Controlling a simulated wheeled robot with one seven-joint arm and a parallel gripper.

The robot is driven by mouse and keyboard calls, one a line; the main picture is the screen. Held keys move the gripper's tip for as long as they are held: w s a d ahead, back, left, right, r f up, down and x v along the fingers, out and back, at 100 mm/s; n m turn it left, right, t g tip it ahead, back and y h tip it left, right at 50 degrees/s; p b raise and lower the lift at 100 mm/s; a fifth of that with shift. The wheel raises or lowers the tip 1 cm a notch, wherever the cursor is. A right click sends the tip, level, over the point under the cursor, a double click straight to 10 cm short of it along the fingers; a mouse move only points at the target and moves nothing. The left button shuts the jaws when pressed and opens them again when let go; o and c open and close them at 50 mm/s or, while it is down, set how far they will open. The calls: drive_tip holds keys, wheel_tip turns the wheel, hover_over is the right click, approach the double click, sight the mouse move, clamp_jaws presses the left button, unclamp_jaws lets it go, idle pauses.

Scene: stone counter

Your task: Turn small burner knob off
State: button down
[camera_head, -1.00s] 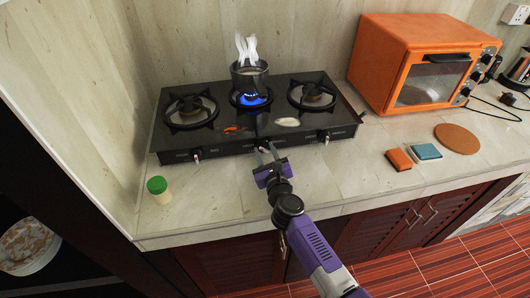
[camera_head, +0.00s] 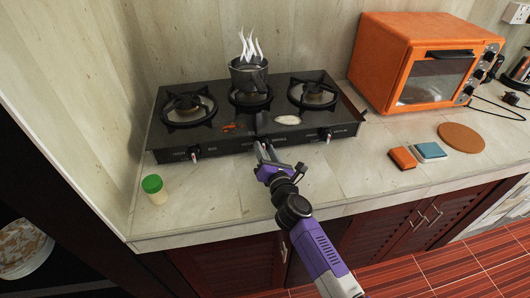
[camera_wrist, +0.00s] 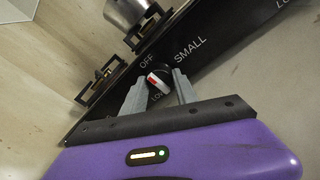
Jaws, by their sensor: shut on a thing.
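The small burner knob (camera_wrist: 160,72) is black with a red and white mark; the words OFF and SMALL are printed beside it. My gripper (camera_head: 263,152) is at the middle of the stove's front panel. In the wrist view its grey fingers lie on either side of the knob, and it is shut on it. In the head view the fingers hide this knob. The middle burner (camera_head: 250,103) shows no flame. A steaming metal pot (camera_head: 248,78) stands on it.
Other knobs (camera_head: 194,153) (camera_head: 327,136) sit to either side on the black stove (camera_head: 230,140). A green-lidded jar (camera_head: 154,189) stands at left. An orange oven (camera_head: 385,60), sponges (camera_head: 403,158) and a round brown mat (camera_head: 461,138) are at right. The counter front is mostly clear.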

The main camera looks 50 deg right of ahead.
drive_tip(key=shift+f+m, duration=0.1)
drive_tip(key=shift+m, duration=0.3)
drive_tip(key=c, duration=1.2)
unclamp_jaws()
drive_tip(key=shift+c, duration=0.2)
drive_tip(key=b+v, duration=0.1)
drive_tip(key=v, duration=0.7)
drive_tip(key=shift+w, duration=0.1)
